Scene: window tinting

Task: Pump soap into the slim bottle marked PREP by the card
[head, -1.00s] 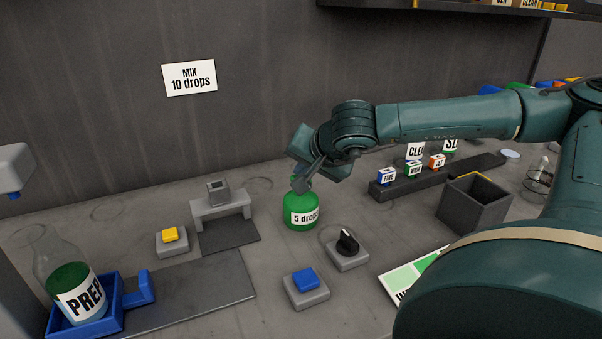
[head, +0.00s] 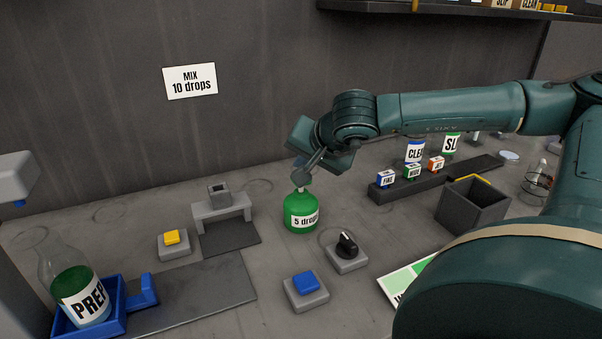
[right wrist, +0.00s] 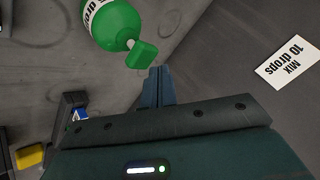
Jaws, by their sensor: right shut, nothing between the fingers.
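A clear slim bottle marked PREP (head: 82,301) with green contents stands in a blue holder (head: 145,290) at the lower left. A round green pump bottle labelled "5 drops" (head: 300,222) stands upright mid-bench; it also shows in the right wrist view (right wrist: 113,25), with its green pump head (right wrist: 142,54). A white card reading "MIX 10 drops" (head: 190,80) is on the wall. My right gripper (head: 301,176) is shut and empty at the pump top. In the wrist view its fingers (right wrist: 160,78) are together close beside the pump head; contact is unclear. My left gripper is not in view.
A yellow button (head: 172,237), a blue button (head: 306,282) and a black knob (head: 347,243) surround the bottle. A grey arch (head: 222,208) stands behind. A rack with small labelled blocks (head: 387,180) and an open dark bin (head: 474,205) are at right. A white dispenser head (head: 15,177) overhangs the left.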

